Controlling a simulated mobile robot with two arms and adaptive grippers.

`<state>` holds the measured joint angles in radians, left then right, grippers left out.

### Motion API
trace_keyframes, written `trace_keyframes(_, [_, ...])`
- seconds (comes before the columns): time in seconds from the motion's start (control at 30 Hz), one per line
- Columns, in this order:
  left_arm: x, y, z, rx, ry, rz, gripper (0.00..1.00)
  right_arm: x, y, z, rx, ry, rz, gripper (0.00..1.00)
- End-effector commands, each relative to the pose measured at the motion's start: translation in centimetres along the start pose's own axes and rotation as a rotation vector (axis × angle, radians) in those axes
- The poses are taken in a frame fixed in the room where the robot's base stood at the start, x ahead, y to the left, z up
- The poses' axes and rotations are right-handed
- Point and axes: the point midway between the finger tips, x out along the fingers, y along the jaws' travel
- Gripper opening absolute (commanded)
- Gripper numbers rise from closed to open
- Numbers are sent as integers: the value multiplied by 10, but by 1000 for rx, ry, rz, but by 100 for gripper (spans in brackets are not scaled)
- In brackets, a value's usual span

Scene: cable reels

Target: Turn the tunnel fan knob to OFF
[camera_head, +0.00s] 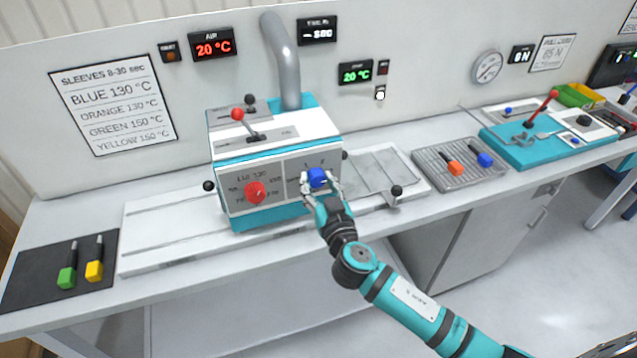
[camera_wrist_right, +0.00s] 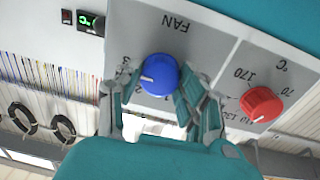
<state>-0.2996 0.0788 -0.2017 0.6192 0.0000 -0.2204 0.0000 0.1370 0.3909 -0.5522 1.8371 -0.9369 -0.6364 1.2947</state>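The blue fan knob (camera_head: 317,177) is on the front panel of the teal and white tunnel machine (camera_head: 278,152). In the right wrist view the blue knob (camera_wrist_right: 160,74) sits below the word FAN, its white pointer mark toward the picture's left. My right gripper (camera_head: 321,183) is at the panel with its fingers on either side of the knob. In the right wrist view the fingers (camera_wrist_right: 158,90) look apart, close beside the knob; firm contact cannot be made out. They hide part of the dial markings. My left gripper is out of view.
A red temperature knob (camera_head: 255,192) is on the same panel, left of the fan knob. A red-tipped lever (camera_head: 248,125) stands on top of the machine. A grey tray (camera_head: 460,164) with orange and blue tools lies to the right. A black mat (camera_head: 40,278) lies at left.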

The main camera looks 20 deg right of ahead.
Motion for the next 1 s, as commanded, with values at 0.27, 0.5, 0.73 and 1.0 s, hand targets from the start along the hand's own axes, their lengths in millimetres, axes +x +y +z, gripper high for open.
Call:
trace_keyframes(0.27, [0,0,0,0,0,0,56,0,0,0,-1,0,0,7])
trace_keyframes(0.5, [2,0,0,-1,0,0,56,0,0,0,-42,2,0,7])
trace_keyframes(0.73, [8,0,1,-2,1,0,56,0,0,2,-175,7,0,7])
trace_keyframes(1.0, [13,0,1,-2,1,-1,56,0,0,2,-419,16,1,7])
